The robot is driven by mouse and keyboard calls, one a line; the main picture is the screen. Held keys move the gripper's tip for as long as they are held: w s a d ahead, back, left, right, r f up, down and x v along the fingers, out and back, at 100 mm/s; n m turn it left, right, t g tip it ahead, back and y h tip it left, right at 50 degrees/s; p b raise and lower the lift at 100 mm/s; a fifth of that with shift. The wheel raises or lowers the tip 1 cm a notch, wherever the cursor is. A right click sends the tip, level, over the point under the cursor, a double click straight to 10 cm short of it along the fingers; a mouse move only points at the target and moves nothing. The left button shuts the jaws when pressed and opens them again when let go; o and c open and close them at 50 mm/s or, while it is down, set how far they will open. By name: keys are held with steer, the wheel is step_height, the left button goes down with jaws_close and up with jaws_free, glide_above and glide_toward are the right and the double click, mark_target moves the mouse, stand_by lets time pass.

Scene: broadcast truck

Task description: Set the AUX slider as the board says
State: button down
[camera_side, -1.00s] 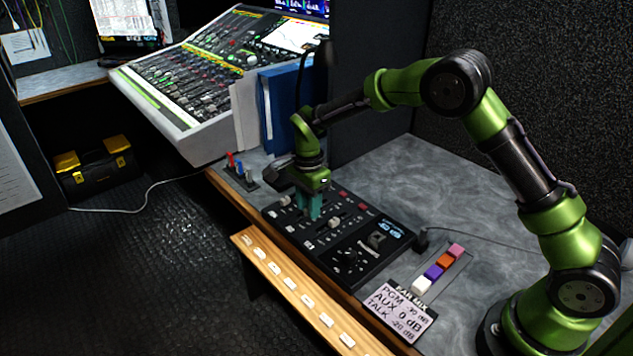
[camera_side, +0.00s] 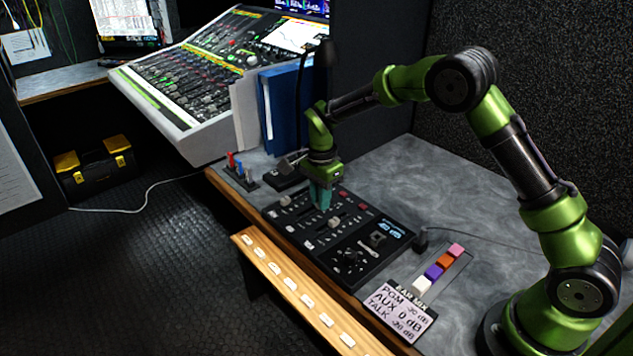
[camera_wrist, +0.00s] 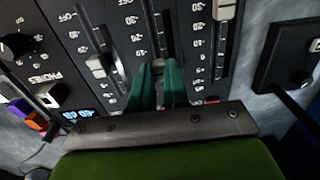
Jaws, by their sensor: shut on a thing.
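The slider panel (camera_side: 370,262) is a black box with three slider slots on the grey desk. My gripper (camera_side: 321,205) points down over its middle slot. In the wrist view the teal fingers of my gripper (camera_wrist: 160,72) are shut around the middle slider, whose cap they hide. The scale beside that slot shows down to about -10; the marks below are covered by the fingers. The other two white caps are clear: one (camera_wrist: 97,66) left, partway along its slot, one (camera_wrist: 224,10) right, near the -30 end. The board (camera_side: 399,310) reads "EAR MIX", "AUX 0 dB" and "TALK -20 dB".
A row of coloured blocks (camera_side: 438,268) lies right of the panel. Small switches (camera_side: 240,172) and a blue binder (camera_side: 284,105) stand behind it. A wooden rail (camera_side: 298,290) with white tags runs along the front. The desk at the back right is clear.

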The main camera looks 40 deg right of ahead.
steer(key=c, duration=1.1)
jaws_free()
step_height(320, 180, up, 17)
steer(key=s+r+n+t+y, duration=0.1)
steer(key=s+r+n+t, duration=0.1)
steer(key=s+r+n, duration=0.35)
steer(key=s+r+n+t+y, duration=0.1)
steer(key=s+r+n+t, duration=0.1)
steer(key=s, duration=0.7)
steer(key=s+f+n+t, duration=0.1)
steer(key=s+n, duration=0.1)
steer(key=s, duration=0.2)
steer(key=s+f+n+t, duration=0.1)
steer(key=s+n, duration=0.1)
steer(key=s, duration=0.2)
steer(key=s+f+n+t, duration=0.1)
steer(key=s+n, duration=0.1)
steer(key=s, duration=0.2)
steer(key=shift+a+f+n, duration=0.25)
steer(key=shift+f, duration=0.15)
